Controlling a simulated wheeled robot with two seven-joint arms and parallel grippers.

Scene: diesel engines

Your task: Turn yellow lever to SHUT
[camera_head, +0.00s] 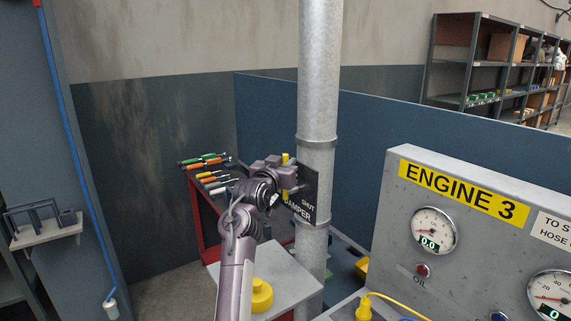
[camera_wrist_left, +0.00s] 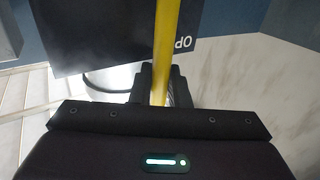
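The yellow lever (camera_head: 285,158) shows as a short upright piece just above my left gripper (camera_head: 286,174), in front of the grey vertical pipe (camera_head: 319,90). The rest of the sign's text is hidden. My right gripper is not in view.
A grey ENGINE 3 panel (camera_head: 395,210) with gauges stands at the right. A red tool rack (camera_head: 198,215) with screwdrivers stands behind my arm. A blue partition (camera_head: 400,130) runs behind the pipe.

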